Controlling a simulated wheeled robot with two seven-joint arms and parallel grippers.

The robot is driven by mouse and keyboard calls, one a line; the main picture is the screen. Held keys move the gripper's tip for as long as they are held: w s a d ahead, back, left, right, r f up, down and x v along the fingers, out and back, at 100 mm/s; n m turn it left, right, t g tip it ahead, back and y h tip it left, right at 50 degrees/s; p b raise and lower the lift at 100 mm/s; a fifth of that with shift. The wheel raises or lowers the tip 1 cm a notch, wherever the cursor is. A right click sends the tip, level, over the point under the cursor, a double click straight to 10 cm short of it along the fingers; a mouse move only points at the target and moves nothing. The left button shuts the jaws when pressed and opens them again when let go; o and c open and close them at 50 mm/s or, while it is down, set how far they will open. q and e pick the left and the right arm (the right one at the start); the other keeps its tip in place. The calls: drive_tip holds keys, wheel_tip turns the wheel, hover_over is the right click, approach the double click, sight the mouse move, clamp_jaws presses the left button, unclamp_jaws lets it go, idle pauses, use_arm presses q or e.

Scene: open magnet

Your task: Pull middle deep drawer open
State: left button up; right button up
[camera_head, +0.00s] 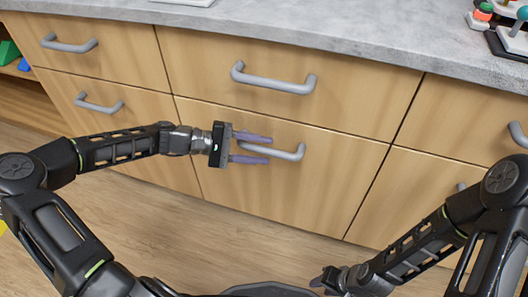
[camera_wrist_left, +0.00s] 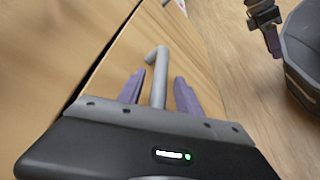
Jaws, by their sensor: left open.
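The middle deep drawer (camera_head: 315,190) is the lower wooden front in the middle of the cabinet, and it looks closed. Its grey bar handle (camera_head: 288,153) is partly hidden behind my left gripper in the head view. My left gripper (camera_head: 268,149) is open, with purple fingers above and below the handle's left part. In the left wrist view the handle (camera_wrist_left: 160,78) runs between the two fingers of my left gripper (camera_wrist_left: 160,88), with a gap on both sides. My right gripper (camera_head: 322,282) is low, near the bottom edge of the head view, away from the drawer; its opening is unclear.
A wide upper drawer with a grey handle (camera_head: 273,80) is above. Other drawers with handles are on the left (camera_head: 98,104) and right. The grey countertop (camera_head: 330,35) holds small objects at the far right. The wooden floor (camera_head: 250,250) in front is clear.

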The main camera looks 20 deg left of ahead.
use_arm(q)
drive_tip(key=shift+w+d+f, duration=0.1)
drive_tip(key=shift+w+d, duration=0.05)
drive_tip(key=shift+d, duration=0.4)
clamp_jaws()
idle(1.0)
